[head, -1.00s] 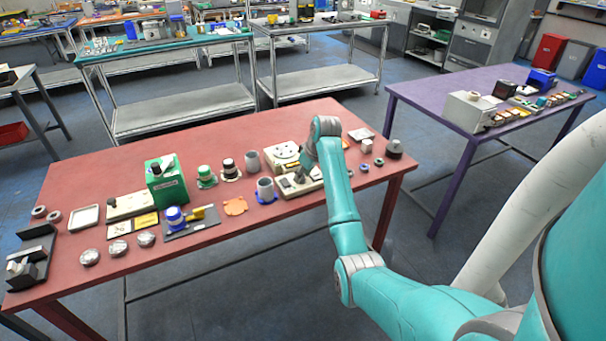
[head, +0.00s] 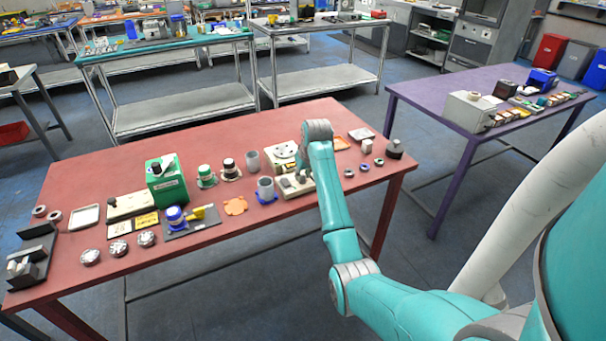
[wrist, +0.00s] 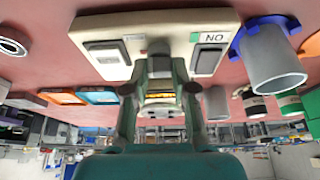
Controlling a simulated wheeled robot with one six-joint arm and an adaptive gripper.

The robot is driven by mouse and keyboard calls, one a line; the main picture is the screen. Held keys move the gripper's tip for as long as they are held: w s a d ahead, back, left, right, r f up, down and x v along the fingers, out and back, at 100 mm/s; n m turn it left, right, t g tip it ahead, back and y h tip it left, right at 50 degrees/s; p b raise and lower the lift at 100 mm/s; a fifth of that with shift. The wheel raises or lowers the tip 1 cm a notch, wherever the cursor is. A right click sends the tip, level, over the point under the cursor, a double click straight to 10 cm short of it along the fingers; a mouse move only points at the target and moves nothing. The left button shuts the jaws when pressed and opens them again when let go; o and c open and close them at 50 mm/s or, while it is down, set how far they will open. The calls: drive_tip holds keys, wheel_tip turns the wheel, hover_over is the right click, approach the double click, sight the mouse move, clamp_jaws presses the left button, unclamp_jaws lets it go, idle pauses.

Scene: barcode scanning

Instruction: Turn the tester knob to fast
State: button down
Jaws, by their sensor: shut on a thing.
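In the head view the panel (head: 296,189) lies near the front edge of the red table, partly hidden by my arm. My gripper (wrist: 160,70) is at the middle of the panel, its two fingers shut on a grey knob (wrist: 160,63) between the rockers. The fingers hide most of the knob. No "fast" marking is readable, and the knob's setting cannot be told.
A grey cup in a blue ring (wrist: 272,62) stands close beside the panel. An orange tray (head: 342,143), small rings and a dark weight (head: 394,149) lie right of my arm. A green box (head: 166,182) stands farther left. The table's front right is clear.

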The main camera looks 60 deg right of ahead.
drive_tip(key=c, duration=0.9)
unclamp_jaws()
drive_tip(key=shift+c, duration=0.2)
drive_tip(key=v, duration=1.2)
drive_tip(key=shift+d, duration=0.15)
